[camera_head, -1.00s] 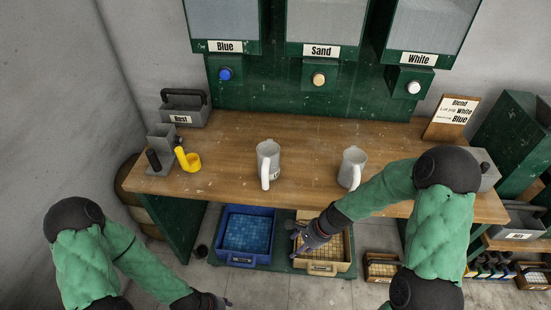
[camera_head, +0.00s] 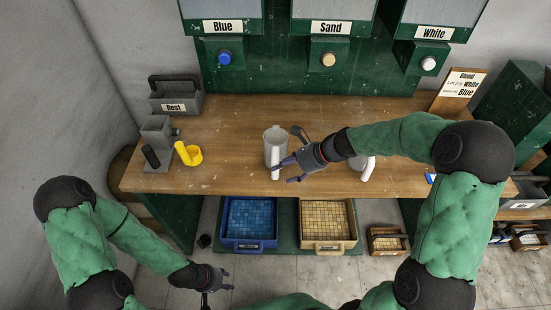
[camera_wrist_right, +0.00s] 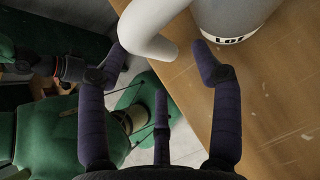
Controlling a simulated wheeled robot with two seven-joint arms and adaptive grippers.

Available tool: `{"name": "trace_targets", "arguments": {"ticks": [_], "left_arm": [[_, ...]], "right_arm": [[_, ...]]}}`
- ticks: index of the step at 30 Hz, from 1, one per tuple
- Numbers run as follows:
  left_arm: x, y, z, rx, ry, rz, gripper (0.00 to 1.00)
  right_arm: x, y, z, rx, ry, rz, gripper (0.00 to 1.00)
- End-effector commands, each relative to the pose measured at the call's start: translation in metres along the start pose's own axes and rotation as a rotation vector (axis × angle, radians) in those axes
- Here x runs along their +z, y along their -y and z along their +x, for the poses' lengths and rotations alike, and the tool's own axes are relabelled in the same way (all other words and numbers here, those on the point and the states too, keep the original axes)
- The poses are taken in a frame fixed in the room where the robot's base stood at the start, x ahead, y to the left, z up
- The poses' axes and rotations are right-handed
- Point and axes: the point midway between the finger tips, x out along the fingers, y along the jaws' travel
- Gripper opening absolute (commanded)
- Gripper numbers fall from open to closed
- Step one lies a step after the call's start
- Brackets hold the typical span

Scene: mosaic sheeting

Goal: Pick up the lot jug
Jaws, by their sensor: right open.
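The lot jug (camera_head: 274,140) is a grey-white jug standing upright on the workbench, its pale handle facing me. In the right wrist view the jug's body (camera_wrist_right: 228,15) shows the label LOT, and its handle (camera_wrist_right: 148,30) lies ahead of and partly between my fingertips. My right gripper (camera_head: 286,168) is open at the jug's handle side; it also shows in the right wrist view (camera_wrist_right: 160,60). I cannot tell whether it touches the handle. A second jug (camera_head: 367,172) stands to the right, mostly hidden by my right arm. My left gripper (camera_head: 218,284) is open and empty, low in front of the bench.
The workbench (camera_head: 230,115) carries a grey Rest caddy (camera_head: 178,104), a grey stand (camera_head: 158,135) and a yellow cup-like item (camera_head: 190,154). Blue (camera_head: 249,245) and sand (camera_head: 328,245) trays sit below the front edge. Dispensers hang behind.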

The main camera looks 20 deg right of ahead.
Motion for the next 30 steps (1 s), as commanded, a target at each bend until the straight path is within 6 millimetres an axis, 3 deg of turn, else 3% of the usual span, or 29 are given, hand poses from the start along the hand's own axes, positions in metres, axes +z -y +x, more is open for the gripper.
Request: {"name": "trace_targets", "arguments": {"ticks": [5,15,23,26,30], "left_arm": [[-0.001,0.002,0.005,0.0,-0.001,0.0,0.4],[-0.002,0.01,0.029,0.0,-0.001,0.0,0.4],[-0.002,0.01,0.028,0.0,-0.001,0.0,0.4],[-0.002,0.01,0.028,0.0,-0.001,0.0,0.4],[-0.002,0.01,0.028,0.0,-0.001,0.0,0.4]], "right_arm": [[-0.001,-0.001,0.009,-0.001,0.0,-0.003,0.65],[-0.003,-0.004,0.052,-0.001,-0.001,-0.004,0.65],[-0.001,-0.004,0.055,-0.003,0.0,-0.002,0.65],[-0.001,-0.004,0.054,-0.003,0.0,-0.002,0.43],[-0.002,-0.004,0.054,-0.003,0.0,-0.002,0.03]]}}
